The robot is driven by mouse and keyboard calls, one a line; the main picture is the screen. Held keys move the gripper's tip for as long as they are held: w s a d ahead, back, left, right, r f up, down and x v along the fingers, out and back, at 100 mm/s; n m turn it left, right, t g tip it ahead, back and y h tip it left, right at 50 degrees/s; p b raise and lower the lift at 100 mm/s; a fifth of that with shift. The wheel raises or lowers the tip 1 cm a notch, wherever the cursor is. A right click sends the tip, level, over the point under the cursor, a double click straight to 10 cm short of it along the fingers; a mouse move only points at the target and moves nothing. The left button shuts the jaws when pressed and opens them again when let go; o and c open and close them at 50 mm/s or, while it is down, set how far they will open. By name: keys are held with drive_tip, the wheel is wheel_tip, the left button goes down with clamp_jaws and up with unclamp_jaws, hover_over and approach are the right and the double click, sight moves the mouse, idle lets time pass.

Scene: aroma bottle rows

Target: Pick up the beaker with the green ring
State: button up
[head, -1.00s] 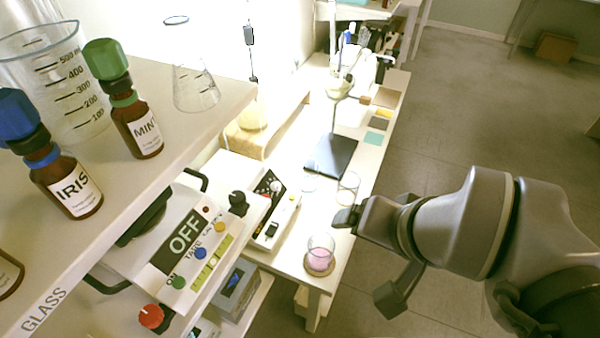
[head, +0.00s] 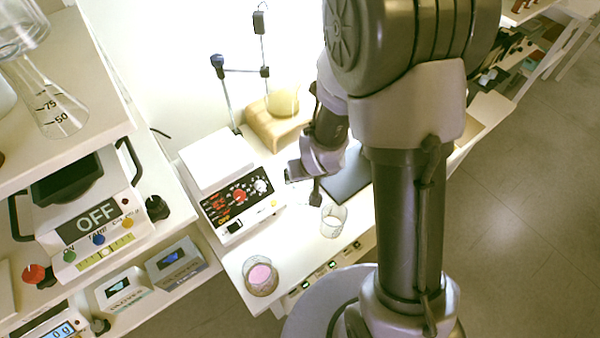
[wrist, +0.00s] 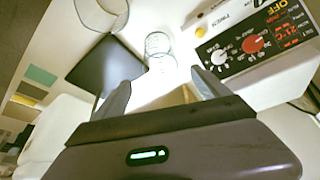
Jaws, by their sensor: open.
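My gripper (wrist: 160,80) is open, with its two fingers spread near the bench in the wrist view. A small clear beaker with faint greenish markings (wrist: 158,47) stands just beyond the fingertips, about in line with the gap. A distinct green ring is hard to make out. Another clear beaker (wrist: 102,12) is cut off by the top edge. In the head view my gripper (head: 302,188) is low over the bench, right of the hotplate. A clear beaker (head: 333,220) stands to its lower right, and a beaker with pink liquid (head: 260,276) stands near the front corner.
The hotplate stirrer (head: 232,185) stands close beside my gripper; it also shows in the wrist view (wrist: 250,40). A dark mat (head: 347,178) lies on the other side, partly behind my arm.

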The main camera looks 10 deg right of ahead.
drive_tip(key=b, duration=0.3)
approach(301, 187)
drive_tip(key=shift+w+a, duration=0.1)
drive_tip(key=shift+a, duration=0.1)
drive_tip(key=b+x, duration=0.2)
drive_tip(key=x, duration=0.3)
drive_tip(key=shift+d+f, duration=0.15)
drive_tip(key=shift+d, duration=0.05)
drive_tip(key=shift+c, duration=0.3)
drive_tip(key=c, duration=1.5)
